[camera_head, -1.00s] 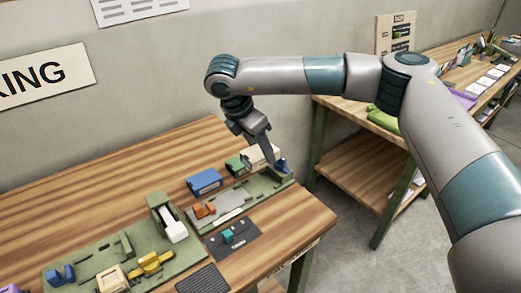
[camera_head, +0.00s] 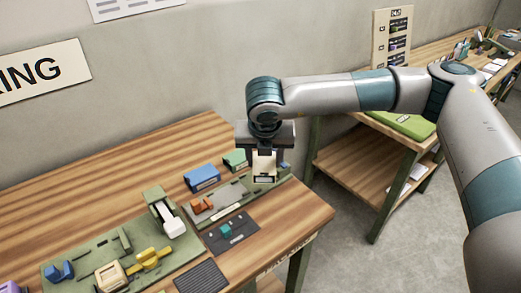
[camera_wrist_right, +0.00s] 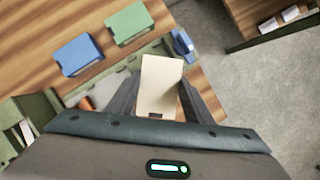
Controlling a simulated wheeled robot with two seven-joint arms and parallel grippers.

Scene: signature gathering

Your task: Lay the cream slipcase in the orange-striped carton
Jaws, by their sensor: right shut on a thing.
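My right gripper (camera_head: 264,155) is shut on the cream slipcase (camera_head: 265,168) and points down over the far right end of the green tray (camera_head: 240,185). In the right wrist view the slipcase (camera_wrist_right: 160,85) sits between the two dark fingers (camera_wrist_right: 158,100). From these views I cannot tell whether its lower end is clear of the tray. I cannot make out an orange-striped carton in any view. My left gripper is not in view.
A blue box (camera_head: 202,178) and a green box (camera_head: 235,159) stand behind the tray, left of the slipcase. A dark mat (camera_head: 233,240) with a teal piece lies in front. A second bench (camera_head: 360,165) stands at right beyond a floor gap.

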